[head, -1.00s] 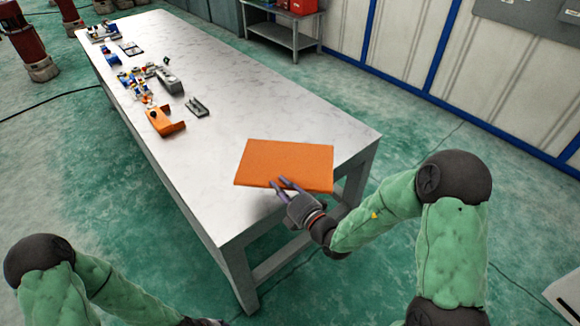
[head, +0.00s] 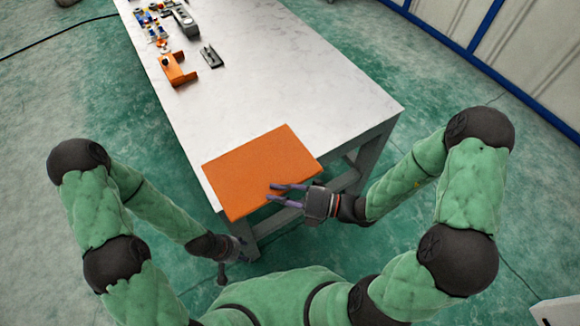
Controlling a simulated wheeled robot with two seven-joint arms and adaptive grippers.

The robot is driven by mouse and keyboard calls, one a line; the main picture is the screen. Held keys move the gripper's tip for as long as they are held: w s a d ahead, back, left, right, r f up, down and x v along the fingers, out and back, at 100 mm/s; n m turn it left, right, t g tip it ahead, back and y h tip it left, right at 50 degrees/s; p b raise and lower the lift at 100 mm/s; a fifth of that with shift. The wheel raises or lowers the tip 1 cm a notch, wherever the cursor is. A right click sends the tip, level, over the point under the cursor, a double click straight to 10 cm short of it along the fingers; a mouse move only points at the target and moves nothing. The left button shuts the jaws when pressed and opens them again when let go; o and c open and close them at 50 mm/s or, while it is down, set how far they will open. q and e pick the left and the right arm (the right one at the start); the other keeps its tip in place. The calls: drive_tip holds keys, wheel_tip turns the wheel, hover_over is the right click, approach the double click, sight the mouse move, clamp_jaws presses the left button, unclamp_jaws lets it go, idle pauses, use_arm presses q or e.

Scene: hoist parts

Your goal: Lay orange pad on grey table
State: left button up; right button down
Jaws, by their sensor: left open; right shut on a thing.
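The orange pad (head: 258,165) is a flat, rectangular sheet over the near end of the grey table (head: 300,85). It covers the table's near corner, and its lower edge reaches past the table's end. I cannot tell whether it touches the tabletop. My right gripper (head: 280,193) is shut on the pad's near right edge, with purple-grey fingers over the pad. My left gripper (head: 242,250) is open and empty, low beside the table's near end, below the pad and apart from it.
An orange bracket (head: 175,70), a small dark grey part (head: 211,56), a grey part (head: 184,20) and several small coloured parts (head: 150,18) lie at the table's far left. The tabletop between them and the pad is clear. A blue-striped wall (head: 490,65) stands at the right.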

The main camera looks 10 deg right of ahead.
sight(291, 179)
drive_tip(key=w+d+f+b, duration=0.1)
drive_tip(key=w, duration=0.1)
drive_tip(key=w+d+f+b, duration=0.1)
drive_tip(key=w+d, duration=0.1)
drive_tip(key=w+d+f+b, duration=0.1)
drive_tip(key=w, duration=0.1)
drive_tip(key=shift+d+f, duration=0.3)
drive_tip(key=shift+f, duration=0.1)
drive_tip(key=w+d+f+b, duration=0.3)
drive_tip(key=w+f+b, duration=0.1)
drive_tip(key=f, duration=0.4)
drive_tip(key=shift+f+b, duration=0.35)
drive_tip(key=shift+b, duration=0.4)
drive_tip(key=shift+d, duration=0.1)
drive_tip(key=c, duration=1.1)
unclamp_jaws()
drive_tip(key=shift+f, duration=0.15)
drive_tip(key=shift+o, duration=0.2)
